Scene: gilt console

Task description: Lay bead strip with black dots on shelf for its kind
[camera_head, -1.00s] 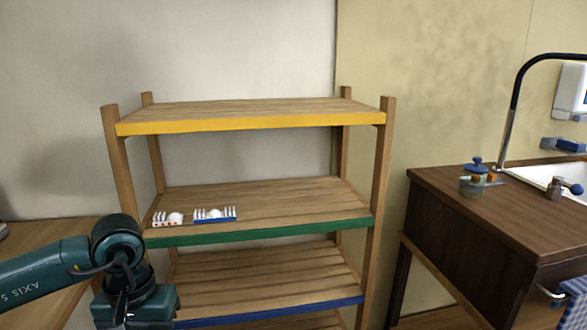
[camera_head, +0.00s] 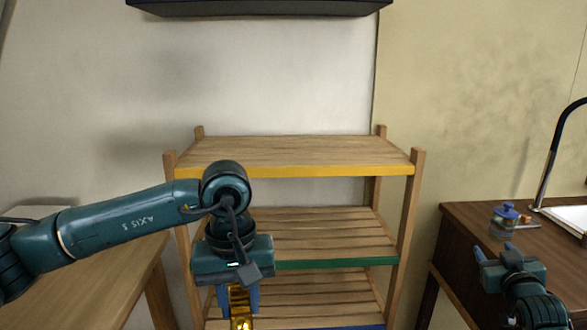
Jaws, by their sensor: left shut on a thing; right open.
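My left gripper (camera_head: 239,297) points down in front of the wooden rack, shut on a yellow-gold strip with dark marks (camera_head: 241,318). The strip's lower end runs to the picture's bottom edge, and I cannot make out its dots clearly. The rack has a top shelf with a yellow edge (camera_head: 300,171), a middle shelf with a green edge (camera_head: 330,263) and a lower shelf whose blue edge (camera_head: 375,327) just shows. The top shelf is bare. My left arm hides the left part of the middle shelf. My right gripper (camera_head: 493,250) is open and empty at the right.
A dark wooden cabinet (camera_head: 465,215) with a sink (camera_head: 572,217) stands to the right, with a blue-lidded jar (camera_head: 504,222) on it. A wooden table (camera_head: 95,260) is at the left. A black object (camera_head: 260,7) hangs on the wall above the rack.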

